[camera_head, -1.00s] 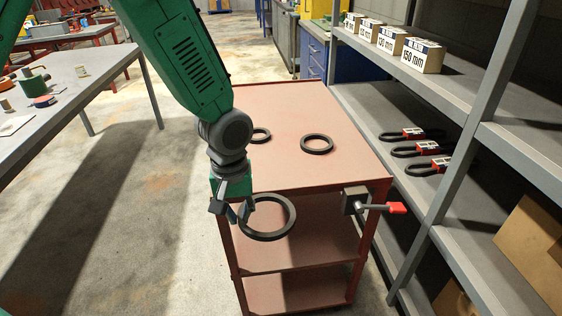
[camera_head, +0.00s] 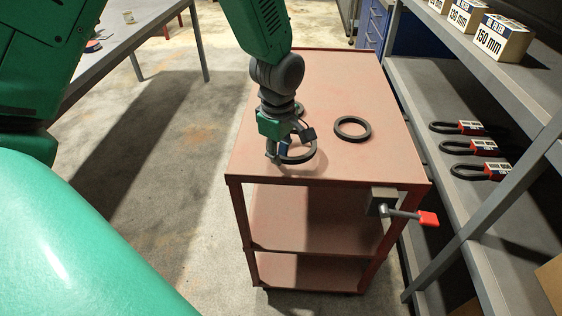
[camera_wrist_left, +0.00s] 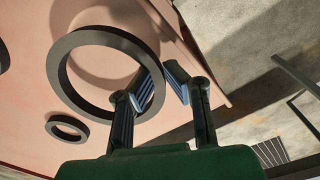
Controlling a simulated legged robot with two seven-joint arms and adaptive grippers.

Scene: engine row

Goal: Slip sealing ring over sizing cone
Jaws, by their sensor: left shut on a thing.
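My left gripper (camera_head: 279,150) is shut on a dark sealing ring (camera_head: 313,152), above the front left part of the red cart top. In the left wrist view, the fingers (camera_wrist_left: 160,80) grip the rim of this ring (camera_wrist_left: 57,72) at its right side. The ring hangs clear of the cart, and its shadow falls on the top. A second dark ring (camera_head: 352,128) lies flat on the cart. A third ring (camera_head: 300,108) is partly hidden behind my gripper. I cannot make out a sizing cone in these views. My right gripper is not in view.
The red cart (camera_head: 327,80) has a clamp with a red-tipped handle (camera_head: 428,219) at its front right. Grey shelves (camera_head: 475,215) with filter boxes (camera_head: 499,37) and strap tools stand close at the right. A grey workbench (camera_head: 115,40) stands at the left.

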